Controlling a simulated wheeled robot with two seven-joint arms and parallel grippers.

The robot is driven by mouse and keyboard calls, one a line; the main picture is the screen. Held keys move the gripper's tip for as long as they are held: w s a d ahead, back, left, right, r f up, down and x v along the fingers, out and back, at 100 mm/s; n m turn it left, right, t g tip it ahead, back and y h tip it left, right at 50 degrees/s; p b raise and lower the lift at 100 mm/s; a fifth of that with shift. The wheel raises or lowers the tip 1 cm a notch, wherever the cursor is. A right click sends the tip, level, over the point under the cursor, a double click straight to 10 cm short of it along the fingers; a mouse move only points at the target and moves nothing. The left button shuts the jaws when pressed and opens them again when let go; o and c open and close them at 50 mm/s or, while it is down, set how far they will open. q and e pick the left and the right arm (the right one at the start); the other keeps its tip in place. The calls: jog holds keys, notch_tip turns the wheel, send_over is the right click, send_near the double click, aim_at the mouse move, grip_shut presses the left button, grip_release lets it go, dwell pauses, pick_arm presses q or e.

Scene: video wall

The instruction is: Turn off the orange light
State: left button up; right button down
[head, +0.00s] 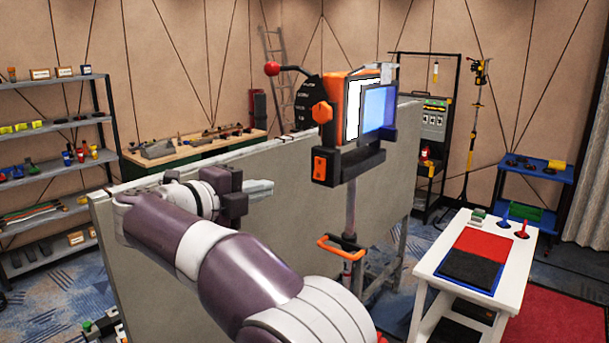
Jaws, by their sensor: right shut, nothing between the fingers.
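The orange light (337,88) stands at centre on a stand, with an orange-and-black housing. Its bright white and blue front faces right. An orange knob (322,112) is on its near side, and a black lever with a red ball (272,68) sticks out to the left. A small orange switch (320,165) sits on the black base block under the housing. My right gripper (262,188) is shut and empty, left of the base block and a little lower, with its fingers pointing right. It appears apart from the light. My left gripper is out of view.
A grey panel wall (150,265) runs behind my right arm and the light. An orange handle (342,246) is lower on the stand. A white table (455,240) with red and black mats stands at right. Shelves (50,130) line the left.

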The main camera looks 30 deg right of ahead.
aim_at(318, 175)
jog(key=p+x, duration=0.3)
jog(key=x, duration=0.3)
jog(key=p+x, duration=0.3)
jog(key=x, duration=0.4)
jog(key=shift+r+p, duration=0.25)
jog(key=shift+p, duration=0.15)
jog(key=shift+w+d+f, duration=0.15)
jog(key=shift+d+f, duration=0.05)
jog(key=shift+d, duration=0.2)
